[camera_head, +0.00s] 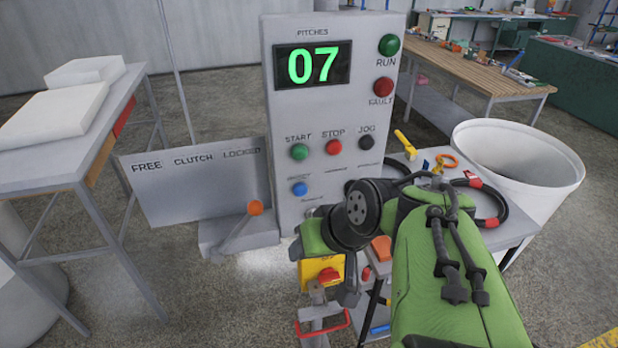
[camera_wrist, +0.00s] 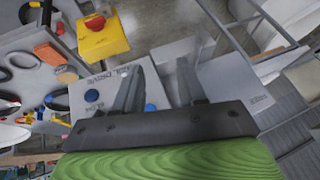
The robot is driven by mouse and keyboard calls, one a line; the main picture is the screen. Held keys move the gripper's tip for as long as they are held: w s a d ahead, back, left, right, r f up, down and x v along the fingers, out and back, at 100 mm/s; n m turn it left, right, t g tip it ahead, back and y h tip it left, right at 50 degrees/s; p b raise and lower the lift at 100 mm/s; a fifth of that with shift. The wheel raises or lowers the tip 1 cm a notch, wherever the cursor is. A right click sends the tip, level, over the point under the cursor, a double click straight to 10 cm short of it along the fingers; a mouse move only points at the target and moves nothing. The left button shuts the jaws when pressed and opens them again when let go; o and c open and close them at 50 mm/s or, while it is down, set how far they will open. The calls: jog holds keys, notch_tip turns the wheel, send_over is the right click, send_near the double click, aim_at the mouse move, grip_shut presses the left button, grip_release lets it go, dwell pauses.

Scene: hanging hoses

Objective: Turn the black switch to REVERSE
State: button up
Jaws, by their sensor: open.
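The grey control panel (camera_head: 318,115) stands upright in the middle of the head view. It carries a green START button (camera_head: 299,152), a red STOP button (camera_head: 333,147), a black JOG button (camera_head: 366,143) and a blue button (camera_head: 299,189). My arm covers its lower right part, and I cannot make out a black switch or a REVERSE mark there. In the wrist view, my gripper (camera_wrist: 160,72) is open, with nothing seen between its fingers. Behind the left finger is a pale panel face (camera_wrist: 78,106) with blurred lettering and blue round buttons; that finger hides part of it.
A clutch board (camera_head: 195,185) with an orange-tipped lever (camera_head: 255,208) stands left of the panel. A yellow box with a red knob (camera_head: 322,270) is low in front; it also shows in the wrist view (camera_wrist: 103,36). A white bin (camera_head: 520,165) stands right.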

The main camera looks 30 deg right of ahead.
jog(key=w+d+f+m+t+b, duration=0.2)
jog(key=d+f+m+t+b, duration=0.15)
jog(key=d, duration=0.55)
jog(key=s+d+r+m+t+h+b, duration=0.25)
jog(key=s+d+t+b, duration=0.35)
jog(key=d, duration=0.5)
jog(key=w+f+g+b, duration=0.1)
jog(key=w+f+b, duration=0.1)
jog(key=w, duration=1.2)
jog(key=shift+w+a+f+m+b, duration=0.15)
jog(key=shift+w+f+m+b, duration=0.2)
jog(key=shift+f, duration=0.55)
jog(key=shift+y, duration=0.25)
jog(key=c, duration=0.6)
jog(key=shift+c, duration=0.2)
